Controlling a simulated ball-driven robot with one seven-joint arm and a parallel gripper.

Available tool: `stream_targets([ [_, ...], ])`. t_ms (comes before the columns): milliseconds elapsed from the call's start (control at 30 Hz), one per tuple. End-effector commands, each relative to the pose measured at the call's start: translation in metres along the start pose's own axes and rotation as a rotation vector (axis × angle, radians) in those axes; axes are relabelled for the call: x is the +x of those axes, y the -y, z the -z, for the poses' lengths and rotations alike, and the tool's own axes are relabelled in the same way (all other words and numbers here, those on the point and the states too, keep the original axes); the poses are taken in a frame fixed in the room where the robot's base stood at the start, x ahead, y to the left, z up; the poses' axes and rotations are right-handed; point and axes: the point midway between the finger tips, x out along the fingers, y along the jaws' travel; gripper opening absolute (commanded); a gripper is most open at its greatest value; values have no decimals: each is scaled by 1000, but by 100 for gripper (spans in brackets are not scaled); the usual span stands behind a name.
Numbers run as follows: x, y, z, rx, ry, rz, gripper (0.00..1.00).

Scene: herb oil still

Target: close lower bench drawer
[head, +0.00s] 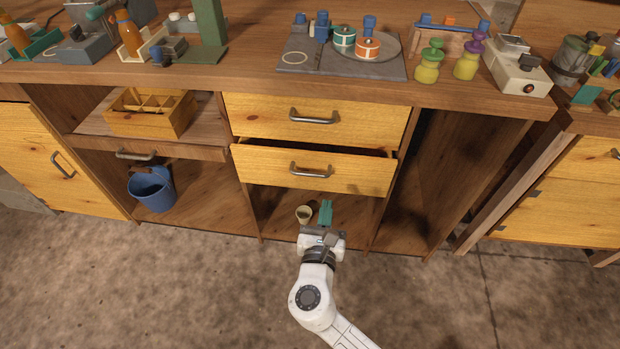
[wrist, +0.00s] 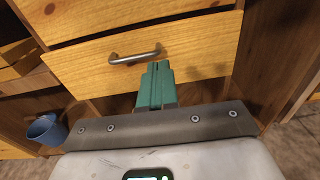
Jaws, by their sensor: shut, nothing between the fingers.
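The lower bench drawer (head: 350,172) is pulled out a little, with a dark gap above its light wood front. Its grey metal handle (head: 310,171) is at the middle of the front. The upper drawer (head: 370,122) above it looks shut. In the wrist view the lower drawer front (wrist: 205,55) and its handle (wrist: 135,55) lie just beyond my fingers. My gripper (head: 325,212) is shut and empty, with green fingers, below and in front of the lower drawer. The fingers also show in the wrist view (wrist: 157,85), to the right of and below the handle.
A blue bucket (head: 152,190) stands in the left bay. The bench top (head: 250,78) holds several bottles, jars and tools. The floor (head: 180,290) in front is clear.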

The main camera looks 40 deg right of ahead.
Motion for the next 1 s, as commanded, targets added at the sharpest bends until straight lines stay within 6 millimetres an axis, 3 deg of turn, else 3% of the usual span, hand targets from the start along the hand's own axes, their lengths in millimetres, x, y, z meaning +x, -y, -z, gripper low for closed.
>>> stream_targets([
  [33, -4, 4, 8, -4, 18, -3, 0],
  [267, -3, 6, 5, -8, 49, -12, 0],
  [800, 94, 6, 1, -8, 48, -11, 0],
  [1000, 120, 5, 0, -9, 47, -12, 0],
])
